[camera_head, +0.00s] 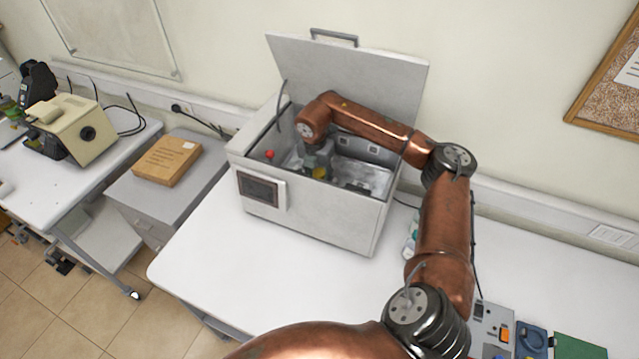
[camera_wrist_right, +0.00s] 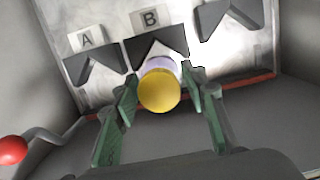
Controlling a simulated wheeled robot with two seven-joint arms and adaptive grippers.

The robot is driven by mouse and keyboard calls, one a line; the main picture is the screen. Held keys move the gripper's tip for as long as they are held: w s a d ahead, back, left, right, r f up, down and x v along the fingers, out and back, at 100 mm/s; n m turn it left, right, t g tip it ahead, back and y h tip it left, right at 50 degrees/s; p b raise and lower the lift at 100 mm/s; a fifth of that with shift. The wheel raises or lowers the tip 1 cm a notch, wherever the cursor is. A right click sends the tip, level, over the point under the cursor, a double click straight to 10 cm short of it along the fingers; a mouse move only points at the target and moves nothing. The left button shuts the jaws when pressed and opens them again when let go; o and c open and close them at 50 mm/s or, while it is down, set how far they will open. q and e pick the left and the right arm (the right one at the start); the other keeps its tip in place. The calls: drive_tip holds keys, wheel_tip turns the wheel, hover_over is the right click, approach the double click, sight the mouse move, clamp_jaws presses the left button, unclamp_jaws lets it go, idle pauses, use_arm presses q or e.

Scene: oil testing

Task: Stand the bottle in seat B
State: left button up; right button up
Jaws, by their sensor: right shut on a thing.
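The bottle (camera_wrist_right: 159,91) shows its round yellow top end between the fingers of my right gripper (camera_wrist_right: 160,95) in the right wrist view. The gripper is shut on it, with one green finger at each side. Seat B (camera_wrist_right: 157,51) is a dark V-notched bracket under a label B, directly beyond the bottle. I cannot tell whether the bottle touches the notch. In the head view my right arm reaches into the open grey box (camera_head: 315,217), and the right gripper (camera_head: 318,165) is inside with a bit of yellow at it. My left gripper is not in view.
Seat A (camera_wrist_right: 93,69) is left of B, and another notched bracket (camera_wrist_right: 224,20) is to its right. A red ball knob (camera_wrist_right: 13,149) on a lever stands at the box's left side. The raised lid (camera_head: 345,80) stands behind my arm. The box's right interior looks mostly clear.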

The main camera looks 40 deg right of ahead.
wheel_tip(320, 180, down, 3)
drive_tip(key=shift+p, duration=0.35)
drive_tip(key=shift+f, duration=0.1)
drive_tip(key=shift+s+f, duration=0.1)
drive_tip(key=shift+f, duration=0.05)
drive_tip(key=o, duration=1.3)
